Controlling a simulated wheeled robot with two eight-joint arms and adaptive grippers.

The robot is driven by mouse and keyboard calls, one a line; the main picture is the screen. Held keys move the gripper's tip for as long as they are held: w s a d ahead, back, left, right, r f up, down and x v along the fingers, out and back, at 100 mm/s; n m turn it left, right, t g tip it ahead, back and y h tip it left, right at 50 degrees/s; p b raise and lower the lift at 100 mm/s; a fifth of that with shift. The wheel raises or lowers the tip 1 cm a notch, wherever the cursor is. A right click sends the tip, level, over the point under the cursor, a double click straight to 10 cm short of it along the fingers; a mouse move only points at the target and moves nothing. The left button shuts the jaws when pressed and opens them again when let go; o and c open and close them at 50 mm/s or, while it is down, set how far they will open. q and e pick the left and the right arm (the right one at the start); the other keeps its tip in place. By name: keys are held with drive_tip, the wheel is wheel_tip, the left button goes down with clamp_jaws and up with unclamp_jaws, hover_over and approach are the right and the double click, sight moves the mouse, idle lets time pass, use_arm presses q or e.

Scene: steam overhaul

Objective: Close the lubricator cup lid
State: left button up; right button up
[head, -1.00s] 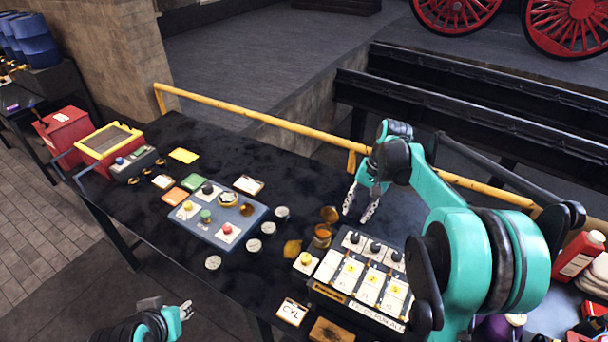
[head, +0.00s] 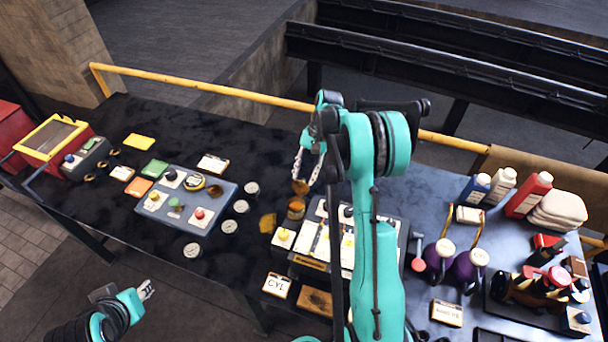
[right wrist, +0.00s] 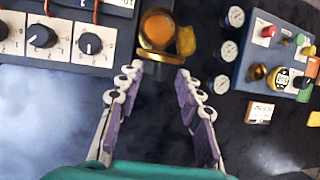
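The lubricator cup (head: 296,208) is a small brass cup on the dark table, with orange liquid visible inside; it also shows in the right wrist view (right wrist: 157,27). Its round brass lid (head: 300,187) stands open on the cup's far side. In the right wrist view the lid (right wrist: 155,56) lies toward my fingers. My right gripper (head: 306,172) is open and empty, just behind the lid; its fingers (right wrist: 157,75) point at the cup with a gap around the lid. I cannot see contact. My left gripper (head: 146,290) is low at the table's front, away from the cup; its opening is unclear.
A panel with knobs and white cards (head: 318,240) stands right of the cup. A yellow-orange cloth-like piece (head: 267,222) lies left of it. Several round gauges (head: 242,206) and a blue-grey box (head: 173,218) are farther left. Purple-bodied cans (head: 438,256) stand at right.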

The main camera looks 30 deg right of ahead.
drive_tip(key=shift+s+a+f, duration=0.1)
drive_tip(key=shift+f, duration=0.1)
clamp_jaws()
